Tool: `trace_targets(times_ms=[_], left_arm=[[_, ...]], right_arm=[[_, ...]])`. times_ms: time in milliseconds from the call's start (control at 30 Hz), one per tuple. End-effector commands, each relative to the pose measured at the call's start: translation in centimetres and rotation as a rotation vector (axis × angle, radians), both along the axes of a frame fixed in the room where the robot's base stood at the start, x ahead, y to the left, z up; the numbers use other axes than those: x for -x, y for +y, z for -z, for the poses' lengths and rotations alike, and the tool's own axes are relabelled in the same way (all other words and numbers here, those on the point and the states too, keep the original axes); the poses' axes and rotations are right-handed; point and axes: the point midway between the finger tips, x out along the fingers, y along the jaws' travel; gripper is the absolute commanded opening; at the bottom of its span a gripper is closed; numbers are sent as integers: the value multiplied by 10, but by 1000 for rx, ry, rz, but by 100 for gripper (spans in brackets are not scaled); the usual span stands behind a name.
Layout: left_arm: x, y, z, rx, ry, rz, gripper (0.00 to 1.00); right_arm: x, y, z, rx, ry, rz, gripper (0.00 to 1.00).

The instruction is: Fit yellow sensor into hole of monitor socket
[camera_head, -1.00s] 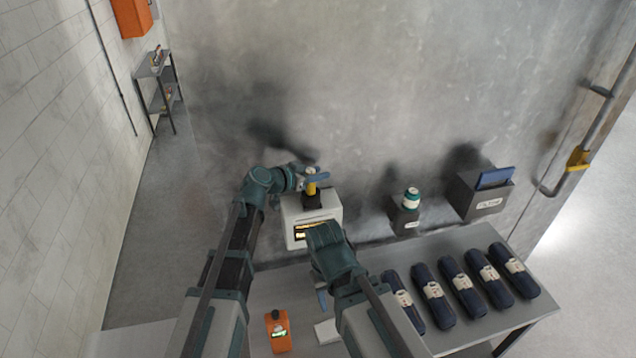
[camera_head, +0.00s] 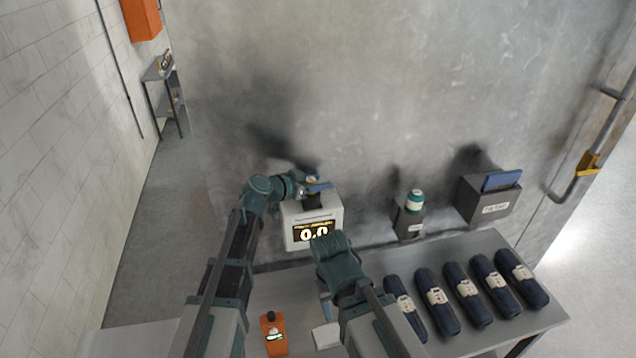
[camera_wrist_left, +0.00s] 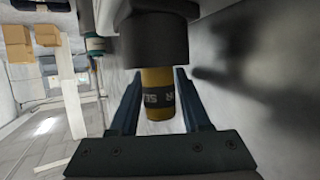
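The yellow sensor (camera_head: 311,181) stands upright at the black monitor socket (camera_head: 312,203) on top of the white monitor (camera_head: 296,211). The monitor's lit screen reads 0.0. In the left wrist view the yellow sensor (camera_wrist_left: 158,78), with a dark lettered band, has one end inside the black socket (camera_wrist_left: 153,38).
An orange handheld device (camera_head: 273,337) and a white block (camera_head: 326,335) are on the grey table (camera_head: 470,246) in front. Several dark blue rolled packs (camera_head: 463,291) lie at right. A small holder with a green-topped bottle (camera_head: 414,201) and a grey box (camera_head: 488,207) are beyond.

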Motion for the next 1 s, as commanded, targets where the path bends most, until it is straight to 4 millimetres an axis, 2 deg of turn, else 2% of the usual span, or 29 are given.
trace_targets(times_ms=[233, 700, 1000], left_arm=[[2, 2, -6, 0, 0, -1, 47], [60, 63, -41, 0, 0, -3, 47], [75, 81, -49, 0, 0, -1, 47]], right_arm=[[0, 0, -6, 0, 0, 0, 50], [0, 0, -41, -1, -1, 21, 50], [1, 1, -49, -1, 0, 28, 50]])
